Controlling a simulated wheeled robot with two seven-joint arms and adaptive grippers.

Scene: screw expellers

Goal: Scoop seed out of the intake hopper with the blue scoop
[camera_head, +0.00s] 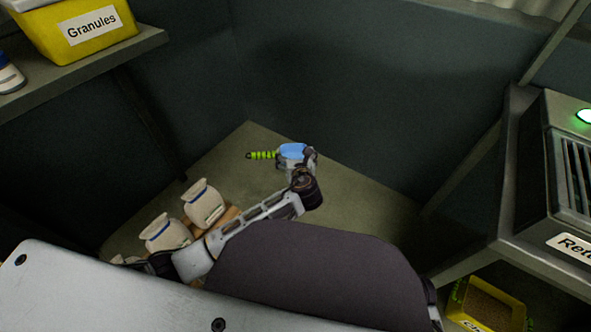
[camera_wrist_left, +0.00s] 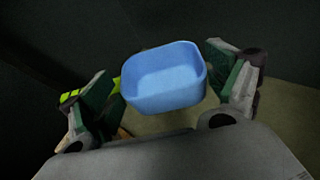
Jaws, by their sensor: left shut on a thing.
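The blue scoop (camera_head: 292,151) has a light blue bowl and a green-and-black ribbed handle that points left in the head view. My left gripper (camera_head: 298,160) is at the bowl, above the floor near the back corner. In the left wrist view the scoop's bowl (camera_wrist_left: 165,84) sits between the two fingers, and its visible inside is plain blue with no seed in it. Part of the handle shows behind the left-hand finger. The left gripper is shut on the scoop. My right gripper is not in view. I cannot identify the intake hopper in these frames.
Several tied pale sacks (camera_head: 204,204) stand at lower left, beside my left arm. A yellow "Granules" bin (camera_head: 82,28) is on the left shelf. A grey machine (camera_head: 560,190) with a green light stands right. A yellow container (camera_head: 512,312) with brown contents is below it.

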